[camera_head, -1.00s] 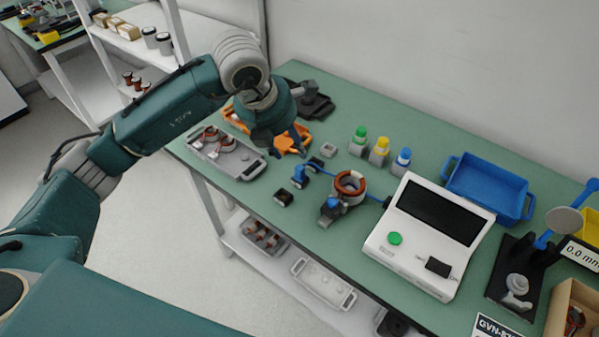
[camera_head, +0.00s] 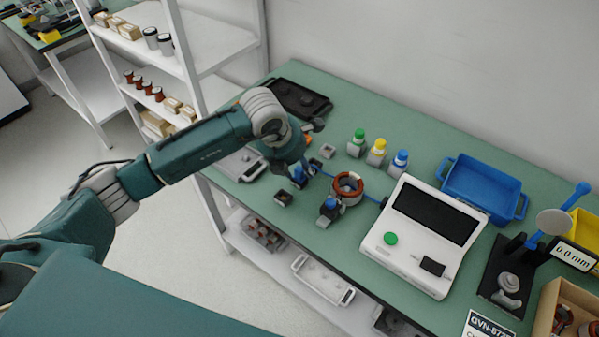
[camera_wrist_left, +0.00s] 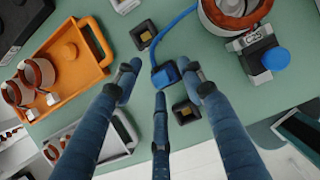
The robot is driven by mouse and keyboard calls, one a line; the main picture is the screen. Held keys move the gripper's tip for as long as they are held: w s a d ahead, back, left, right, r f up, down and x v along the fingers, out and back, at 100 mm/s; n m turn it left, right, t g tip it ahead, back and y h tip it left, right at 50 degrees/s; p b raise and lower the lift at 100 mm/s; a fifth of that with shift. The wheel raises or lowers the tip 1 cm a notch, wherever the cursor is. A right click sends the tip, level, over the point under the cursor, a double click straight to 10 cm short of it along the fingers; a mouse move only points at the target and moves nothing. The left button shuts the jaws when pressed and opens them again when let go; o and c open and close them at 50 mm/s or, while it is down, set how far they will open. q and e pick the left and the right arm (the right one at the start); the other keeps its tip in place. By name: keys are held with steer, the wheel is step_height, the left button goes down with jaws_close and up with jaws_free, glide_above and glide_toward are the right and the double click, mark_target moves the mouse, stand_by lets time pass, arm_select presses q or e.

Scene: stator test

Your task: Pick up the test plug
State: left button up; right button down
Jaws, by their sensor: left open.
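The test plug (camera_wrist_left: 165,75) is a small blue block with dark sides on the green bench, with a blue cable leading from it. In the left wrist view it lies between the spread fingertips of my left gripper (camera_wrist_left: 162,82), which is open and empty. I cannot tell from this view whether any finger touches it. In the head view my left gripper (camera_head: 297,168) is low over the plug, partly hiding it. The cable runs towards the white tester (camera_head: 420,240). My right gripper is not in view.
Small dark square blocks (camera_wrist_left: 186,111) (camera_wrist_left: 143,35) sit close on either side of the plug. A copper-wound stator (camera_head: 348,187) with a blue-knobbed part (camera_head: 329,208) stands to the right. An orange tray (camera_wrist_left: 75,60) lies left of the gripper. Coloured-cap bottles (camera_head: 377,151) stand behind.

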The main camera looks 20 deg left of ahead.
arm_select(q)
steer(key=shift+c, duration=0.5)
steer(key=c, duration=0.8)
steer(key=shift+c, duration=0.2)
steer(key=shift+r, duration=0.15)
